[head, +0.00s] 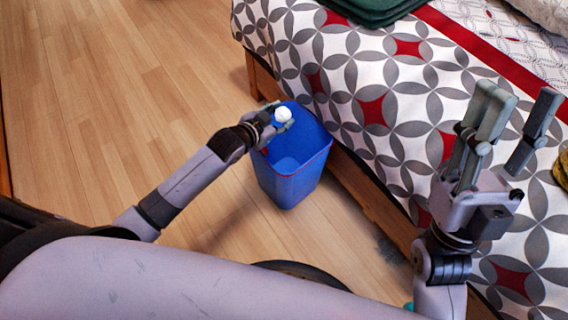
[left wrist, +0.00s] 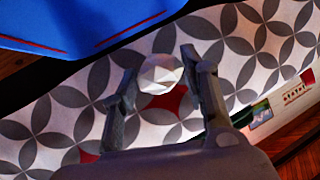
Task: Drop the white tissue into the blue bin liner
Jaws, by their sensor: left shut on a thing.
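The white tissue (head: 282,115) is a small crumpled ball held in my left gripper (head: 277,120). In the left wrist view the tissue (left wrist: 160,73) sits between the two fingertips of the gripper (left wrist: 158,82). The blue bin liner (head: 292,150) lines an upright bin on the floor beside the bed. My left gripper and the tissue appear over the bin's back left rim in the head view. The blue liner (left wrist: 75,22) also shows at the upper left of the wrist view. My right gripper (head: 518,108) is open and empty, in front of the bed at the right.
The bed (head: 370,75) with a grey, white and red patterned cover stands directly behind and right of the bin. A dark green folded cloth (head: 370,10) lies on it. The wooden floor (head: 130,80) at the left is clear.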

